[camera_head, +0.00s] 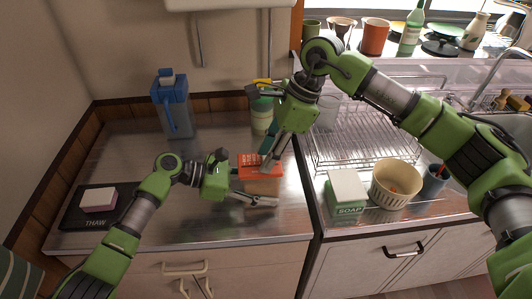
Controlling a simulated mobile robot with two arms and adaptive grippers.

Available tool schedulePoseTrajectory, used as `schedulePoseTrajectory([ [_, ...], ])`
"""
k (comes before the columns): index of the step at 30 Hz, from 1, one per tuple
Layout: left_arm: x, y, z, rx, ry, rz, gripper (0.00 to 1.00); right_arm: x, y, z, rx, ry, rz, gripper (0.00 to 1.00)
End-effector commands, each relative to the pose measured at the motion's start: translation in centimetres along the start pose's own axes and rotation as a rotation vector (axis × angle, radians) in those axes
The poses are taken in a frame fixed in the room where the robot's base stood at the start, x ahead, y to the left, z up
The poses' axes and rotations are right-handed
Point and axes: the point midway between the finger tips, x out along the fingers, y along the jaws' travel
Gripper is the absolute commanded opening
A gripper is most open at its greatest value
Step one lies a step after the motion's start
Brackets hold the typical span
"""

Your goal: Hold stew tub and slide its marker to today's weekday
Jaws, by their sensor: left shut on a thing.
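The stew tub, by its look a small tub with an orange-red lid (250,160) and marks on top, sits on the metal counter near its right side. My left gripper (258,191) is at the tub's front and left, shut on it; its lower finger shows in front of the tub. My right gripper (268,163) reaches down from above, its fingertips at the lid's top right. Its fingers cover part of the lid, so the marker and weekday marks are too small or hidden to read. I cannot tell whether the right fingers touch the lid.
A blue-topped pitcher (172,108) and a green-lidded jar (262,118) stand at the back. A dark THAW board (76,216) lies at left. At right are a wire dish rack (368,152), a soap box (346,188), a cream bowl (396,198) and a blue cup (433,184). The counter's left middle is clear.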

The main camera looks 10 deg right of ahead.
Motion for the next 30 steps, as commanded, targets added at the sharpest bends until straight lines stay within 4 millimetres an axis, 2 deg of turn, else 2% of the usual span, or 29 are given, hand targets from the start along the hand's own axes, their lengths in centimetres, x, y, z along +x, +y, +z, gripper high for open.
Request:
schedulePoseTrajectory([
  [8,0.0,0.0,0.1,0.0,-0.001,0.001,0.04,-0.1,0.0,0.1,-0.001,-0.001,0.0,0.32],
  [11,0.0,0.1,0.1,-0.001,-0.001,0.001,0.04,-0.8,0.0,0.1,-0.001,0.0,-0.001,0.32],
  [14,0.0,0.1,0.1,-0.001,-0.001,0.001,0.04,-2.2,-0.1,0.1,0.0,-0.002,-0.003,0.32],
  [24,0.0,0.1,0.1,-0.001,-0.001,0.002,0.04,-9.3,-0.1,0.0,0.0,-0.001,-0.003,0.32],
  [30,0.0,0.1,0.1,-0.001,-0.001,0.002,0.04,-11.6,-0.1,0.0,0.001,0.0,0.0,0.32],
])
